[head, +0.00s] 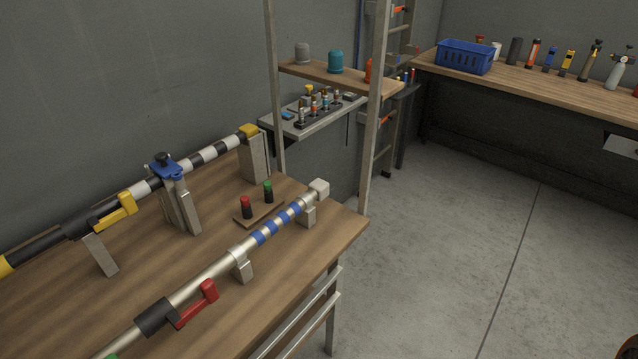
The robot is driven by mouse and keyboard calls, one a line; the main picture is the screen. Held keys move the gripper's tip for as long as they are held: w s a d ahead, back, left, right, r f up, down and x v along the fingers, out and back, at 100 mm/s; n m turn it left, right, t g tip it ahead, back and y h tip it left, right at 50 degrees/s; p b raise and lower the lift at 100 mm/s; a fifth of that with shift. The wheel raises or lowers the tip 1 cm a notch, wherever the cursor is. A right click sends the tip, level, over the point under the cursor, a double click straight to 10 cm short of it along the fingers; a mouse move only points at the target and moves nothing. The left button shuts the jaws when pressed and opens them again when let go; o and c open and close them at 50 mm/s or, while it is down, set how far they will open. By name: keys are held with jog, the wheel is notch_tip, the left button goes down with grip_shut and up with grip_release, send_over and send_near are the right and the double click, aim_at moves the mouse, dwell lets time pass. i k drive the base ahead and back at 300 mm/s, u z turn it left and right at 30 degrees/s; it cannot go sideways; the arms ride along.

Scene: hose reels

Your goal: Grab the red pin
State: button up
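A red pin (246,206) with a dark lower part stands upright on a small wooden block (262,213) on the wooden table at the left. A similar green pin (268,190) stands beside it on the same block, a little farther to the right. My gripper is not in view, so its distance from the pin cannot be told.
A silver pipe with blue bands (275,230) and a red lever lies in front of the block. A striped black-and-white pipe (200,161) with a blue clamp (166,167) runs behind it. A metal shelf post (375,120) rises beyond the table.

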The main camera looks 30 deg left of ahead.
aim_at(245, 199)
jog(key=z, duration=0.1)
jog(key=i, duration=3.55)
jog(key=u, duration=5.25)
